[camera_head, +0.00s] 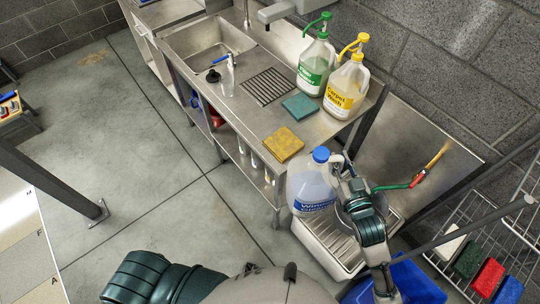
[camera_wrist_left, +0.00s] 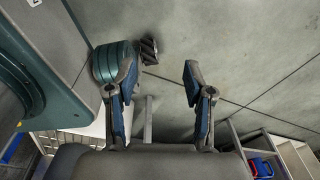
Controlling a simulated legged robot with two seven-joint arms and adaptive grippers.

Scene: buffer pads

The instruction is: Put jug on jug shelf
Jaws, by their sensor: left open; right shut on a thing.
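A clear jug (camera_head: 312,190) with a blue cap and a blue label is held upright beside the front right corner of the steel counter. My right gripper (camera_head: 345,168) is shut on it at its handle side; the fingers are partly hidden. The jug is in front of a low steel sink unit (camera_head: 320,246). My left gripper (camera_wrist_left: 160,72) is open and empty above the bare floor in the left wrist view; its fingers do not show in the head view. I cannot tell which surface is the jug shelf.
The steel counter (camera_head: 240,115) bears a green-labelled jug (camera_head: 314,68), a yellow-labelled jug (camera_head: 346,90), a teal pad (camera_head: 299,107), a yellow pad (camera_head: 284,144) and a spray bottle (camera_head: 228,75). A wire rack (camera_head: 445,268) with coloured pads stands at the right.

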